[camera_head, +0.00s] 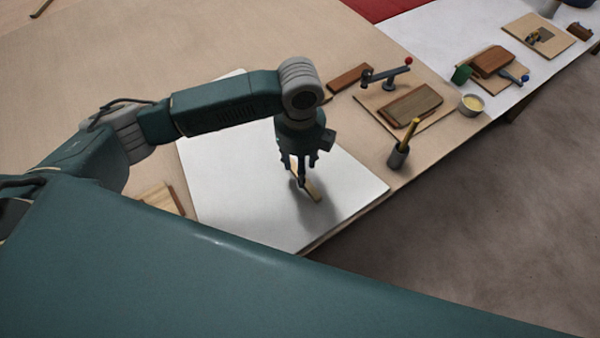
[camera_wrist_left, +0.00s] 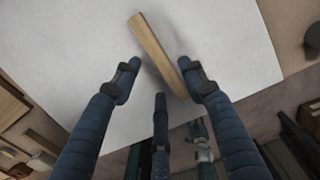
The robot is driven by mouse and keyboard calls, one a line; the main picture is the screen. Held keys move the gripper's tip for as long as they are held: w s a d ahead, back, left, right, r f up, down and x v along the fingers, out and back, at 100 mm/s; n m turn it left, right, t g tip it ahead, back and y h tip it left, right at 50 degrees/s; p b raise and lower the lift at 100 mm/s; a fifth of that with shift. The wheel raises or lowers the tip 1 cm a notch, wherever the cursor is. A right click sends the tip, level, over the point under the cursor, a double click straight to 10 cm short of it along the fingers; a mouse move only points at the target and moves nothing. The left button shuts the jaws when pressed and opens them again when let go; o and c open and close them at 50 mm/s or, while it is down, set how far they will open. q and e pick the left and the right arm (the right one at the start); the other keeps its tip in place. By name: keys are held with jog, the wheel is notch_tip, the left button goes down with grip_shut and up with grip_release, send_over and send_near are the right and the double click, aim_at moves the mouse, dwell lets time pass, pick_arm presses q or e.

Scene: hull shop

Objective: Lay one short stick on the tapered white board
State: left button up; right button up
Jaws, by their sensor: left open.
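The tapered white board (camera_head: 235,185) lies flat on the bench, and it fills much of the left wrist view (camera_wrist_left: 90,45). One short light-wood stick (camera_head: 314,192) is on the board, under my left gripper (camera_head: 302,178). In the left wrist view the stick (camera_wrist_left: 153,46) runs at a slant between the spread fingers (camera_wrist_left: 160,74) and looks to be resting on the board. My left gripper is open and points down over it. Part of the stick is hidden by the fingers in the head view. My right gripper is not in view.
Light-wood pieces (camera_head: 158,197) lie left of the board, partly behind my arm. To the right stand a grey cup with a yellow-handled tool (camera_head: 399,157), a wooden block (camera_head: 410,104), a reddish block (camera_head: 350,77) and a pale bowl (camera_head: 470,104). The bench edge runs close by the board.

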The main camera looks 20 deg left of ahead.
pick_arm(q)
notch_tip(320, 180, up, 8)
jog(key=shift+b, duration=0.35)
jog(key=shift+s, duration=0.1)
dwell(0.3)
